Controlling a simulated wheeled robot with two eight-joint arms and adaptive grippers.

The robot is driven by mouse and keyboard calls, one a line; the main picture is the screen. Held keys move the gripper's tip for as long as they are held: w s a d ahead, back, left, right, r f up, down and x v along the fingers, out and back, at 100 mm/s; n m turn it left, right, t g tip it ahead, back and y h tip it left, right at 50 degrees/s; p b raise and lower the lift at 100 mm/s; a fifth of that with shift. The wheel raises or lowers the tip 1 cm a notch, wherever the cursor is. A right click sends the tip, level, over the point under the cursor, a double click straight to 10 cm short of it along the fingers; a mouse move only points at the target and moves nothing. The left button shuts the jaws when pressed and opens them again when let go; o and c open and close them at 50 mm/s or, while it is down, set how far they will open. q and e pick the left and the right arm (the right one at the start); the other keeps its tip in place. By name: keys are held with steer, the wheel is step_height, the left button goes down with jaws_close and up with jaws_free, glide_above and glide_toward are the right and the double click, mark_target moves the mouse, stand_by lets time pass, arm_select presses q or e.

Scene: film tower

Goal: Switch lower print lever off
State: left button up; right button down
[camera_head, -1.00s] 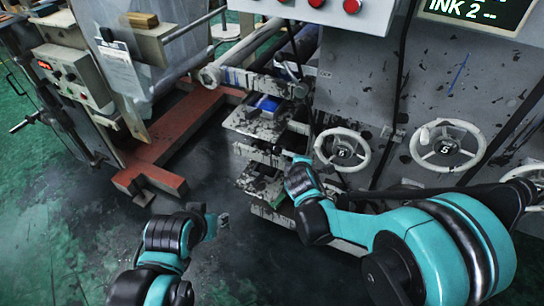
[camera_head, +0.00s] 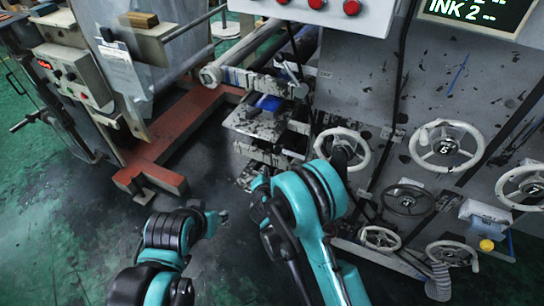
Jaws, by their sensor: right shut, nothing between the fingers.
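My right arm reaches up from the bottom centre. I cannot single out the lower print lever; my right arm covers part of the lower machine front. My left gripper (camera_head: 219,220) is low at centre left, over the dark floor and away from the machine. Its fingers are too small to read.
A white handwheel (camera_head: 446,146), a dark handwheel (camera_head: 408,200) and a lower small wheel (camera_head: 380,238) stick out from the grey panel. A yellow knob (camera_head: 487,245) is at lower right. A red frame (camera_head: 150,180) lies left.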

mark_target(286, 161)
steer(key=shift+w, duration=0.1)
steer(key=d+b+x, duration=0.1)
steer(key=b+x, duration=0.2)
steer(key=x, duration=0.7)
steer(key=d+r, duration=0.1)
steer(key=d+r+b, duration=0.1)
steer(key=shift+r, duration=0.4)
steer(key=shift+w, duration=0.1)
